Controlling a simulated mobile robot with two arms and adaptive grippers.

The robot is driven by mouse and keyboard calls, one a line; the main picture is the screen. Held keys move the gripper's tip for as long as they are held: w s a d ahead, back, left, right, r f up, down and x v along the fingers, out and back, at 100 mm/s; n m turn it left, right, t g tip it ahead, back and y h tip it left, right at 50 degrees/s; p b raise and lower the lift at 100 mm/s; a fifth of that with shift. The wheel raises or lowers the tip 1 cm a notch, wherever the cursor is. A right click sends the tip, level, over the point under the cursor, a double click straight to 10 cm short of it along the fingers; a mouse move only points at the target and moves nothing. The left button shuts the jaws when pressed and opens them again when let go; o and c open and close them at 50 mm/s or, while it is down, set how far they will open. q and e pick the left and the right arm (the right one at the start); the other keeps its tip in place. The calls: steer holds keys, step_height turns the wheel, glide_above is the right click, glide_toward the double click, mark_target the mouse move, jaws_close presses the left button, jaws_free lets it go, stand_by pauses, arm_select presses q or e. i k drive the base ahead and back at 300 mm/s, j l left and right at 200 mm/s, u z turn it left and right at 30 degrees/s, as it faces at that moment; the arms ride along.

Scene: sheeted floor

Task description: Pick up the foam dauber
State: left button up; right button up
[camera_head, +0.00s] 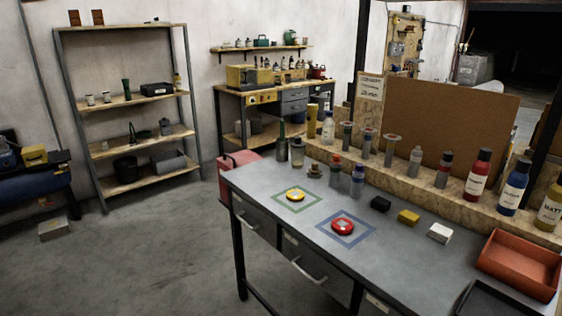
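I cannot tell for certain which item is the foam dauber. Candidates on the grey workbench (285,250) are a small clear bottle with an orange-red top (335,171) and a similar bottle with a blue top (357,182), both upright near the back ledge. Several slim capped pieces, such as a grey one with a reddish top (391,150), stand on the wooden ledge behind. Neither of my grippers is in view.
Black (380,204), yellow (408,217) and white (439,233) blocks lie toward the right. A red tray (518,264) and a dark tray (490,301) occupy the right end. Large paint bottles (477,174) line the ledge.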

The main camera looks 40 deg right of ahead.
mark_target(314, 171)
steer(key=i+z, duration=0.15)
steer(key=i, duration=0.4)
steer(key=i+j+z, duration=0.1)
steer(key=i, duration=0.45)
steer(key=i+j+z, duration=0.15)
steer(key=i, duration=0.4)
